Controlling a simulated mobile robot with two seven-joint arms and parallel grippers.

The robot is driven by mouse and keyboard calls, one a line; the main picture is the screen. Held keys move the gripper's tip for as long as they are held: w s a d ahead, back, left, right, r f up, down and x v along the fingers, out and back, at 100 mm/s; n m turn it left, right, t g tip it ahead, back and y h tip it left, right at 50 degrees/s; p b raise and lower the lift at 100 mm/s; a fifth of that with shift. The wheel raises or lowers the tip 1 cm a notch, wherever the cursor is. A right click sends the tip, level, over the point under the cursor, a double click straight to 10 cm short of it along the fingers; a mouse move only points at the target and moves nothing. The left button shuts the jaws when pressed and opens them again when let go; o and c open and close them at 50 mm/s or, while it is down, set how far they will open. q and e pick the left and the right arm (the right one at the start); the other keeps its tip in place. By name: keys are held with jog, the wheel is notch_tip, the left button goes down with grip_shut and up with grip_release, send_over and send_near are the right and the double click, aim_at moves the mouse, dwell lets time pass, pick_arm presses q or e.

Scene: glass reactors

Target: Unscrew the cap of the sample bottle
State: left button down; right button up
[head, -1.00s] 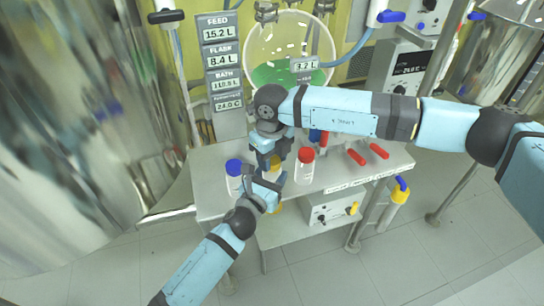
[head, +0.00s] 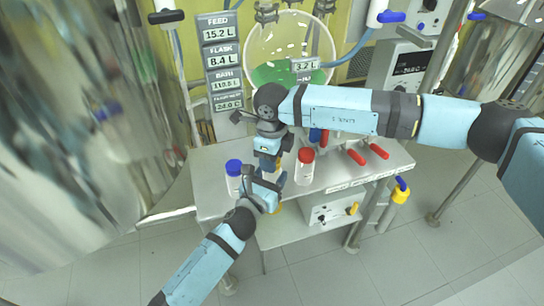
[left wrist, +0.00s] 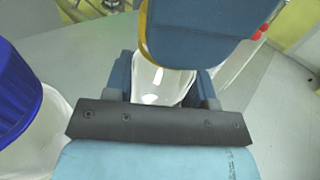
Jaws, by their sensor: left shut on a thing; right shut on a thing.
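The sample bottle, clear with a white gleam, stands between my left gripper's fingers in the left wrist view (left wrist: 160,88). My left gripper (left wrist: 163,84) is shut on its body; in the head view this gripper (head: 275,180) reaches in low from the left. My right gripper (head: 271,160) points down from above, shut on the cap at the bottle's top. Only a yellow edge of the cap (left wrist: 143,38) shows beside the blue right gripper in the left wrist view. The grippers hide most of the bottle in the head view, so the cap's thread cannot be seen.
A blue-capped bottle (head: 234,178) stands close on the left, and a red-capped bottle (head: 305,168) close on the right. Red-handled parts (head: 367,154) lie further right on the grey bench (head: 330,180). The round glass flask (head: 290,50) stands behind.

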jog(key=shift+r, duration=0.15)
jog(key=shift+r, duration=0.95)
jog(key=shift+r, duration=0.1)
jog(key=shift+r, duration=1.95)
pick_arm(q)
jog(key=shift+c, duration=1.9)
grip_release()
